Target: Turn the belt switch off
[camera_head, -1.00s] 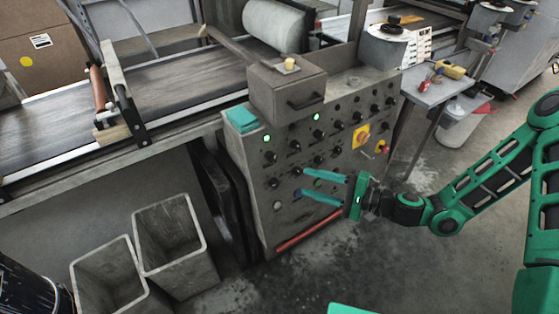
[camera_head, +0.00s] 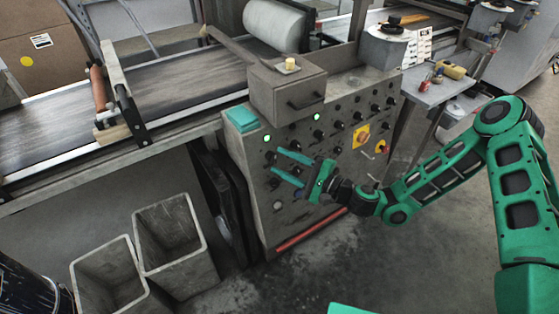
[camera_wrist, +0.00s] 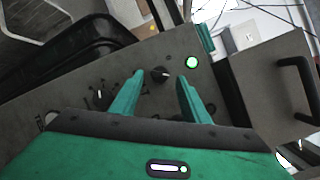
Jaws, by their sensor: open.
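The grey control panel (camera_head: 330,185) holds several black rotary knobs and two lit green lamps. I cannot read which knob is the belt switch. In the wrist view, one black knob (camera_wrist: 160,75) with a pale pointer mark lies just past my fingertips, in line with the gap between them. A lit green lamp (camera_wrist: 192,62) is beside it, and another knob (camera_wrist: 100,96) is left of the fingers. My gripper (camera_head: 274,160) is open and empty, in front of the panel's left column, below the left lamp (camera_head: 267,139). Contact with the knob cannot be told.
A box with a handle (camera_head: 288,92) stands on top of the panel. The conveyor belt (camera_head: 190,95) runs behind left. Two grey bins (camera_head: 175,240) stand on the floor. The floor right of the panel is clear.

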